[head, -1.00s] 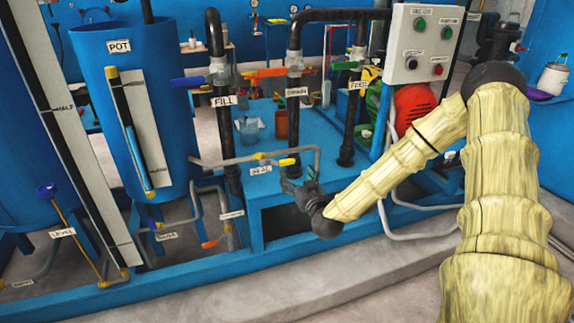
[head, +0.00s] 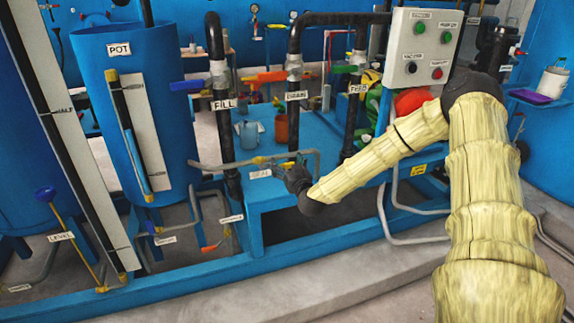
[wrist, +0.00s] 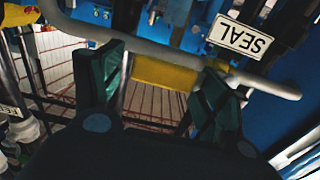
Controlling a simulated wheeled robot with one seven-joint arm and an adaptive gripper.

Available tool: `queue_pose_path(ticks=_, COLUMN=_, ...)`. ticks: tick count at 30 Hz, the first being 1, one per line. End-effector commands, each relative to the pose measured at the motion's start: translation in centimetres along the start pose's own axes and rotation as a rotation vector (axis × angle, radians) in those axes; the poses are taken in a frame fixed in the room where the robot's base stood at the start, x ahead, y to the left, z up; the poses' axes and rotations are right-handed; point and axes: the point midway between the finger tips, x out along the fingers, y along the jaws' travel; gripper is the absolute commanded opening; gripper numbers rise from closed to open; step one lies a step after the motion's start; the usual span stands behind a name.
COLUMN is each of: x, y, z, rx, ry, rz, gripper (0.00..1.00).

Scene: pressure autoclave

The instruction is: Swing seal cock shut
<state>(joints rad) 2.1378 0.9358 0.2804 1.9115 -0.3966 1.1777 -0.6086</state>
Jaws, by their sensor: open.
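The seal cock is on the thin grey pipe above the SEAL label (head: 260,173). Its yellow part (head: 262,160) shows just left of my gripper (head: 287,172) in the head view, and my gripper covers the right end. In the wrist view the yellow handle (wrist: 163,74) lies between the two dark green fingers of my gripper (wrist: 157,72), which are open. A gap shows beside the left finger; contact at the right finger I cannot tell. The SEAL label also shows upside down in the wrist view (wrist: 241,36).
The grey pipe (wrist: 130,38) runs close past the fingertips. The black drain pipe (head: 293,115) and fill pipe (head: 219,125) stand behind. A blue frame (head: 270,195) lies under the label. The control box (head: 422,45) is at the upper right.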

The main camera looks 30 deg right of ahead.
Motion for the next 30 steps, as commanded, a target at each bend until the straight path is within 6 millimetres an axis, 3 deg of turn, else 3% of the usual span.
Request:
queue_pose_path(ticks=8, x=0.08, y=0.00, z=0.02, rx=0.000, ry=0.000, rz=0.000, gripper=0.75)
queue_pose_path(ticks=19, x=0.08, y=0.02, z=0.02, rx=0.000, ry=0.000, rz=0.000, gripper=0.09)
queue_pose_path(ticks=30, x=0.10, y=-0.10, z=-0.68, rx=-0.052, ry=-0.001, rz=-0.001, gripper=0.09)
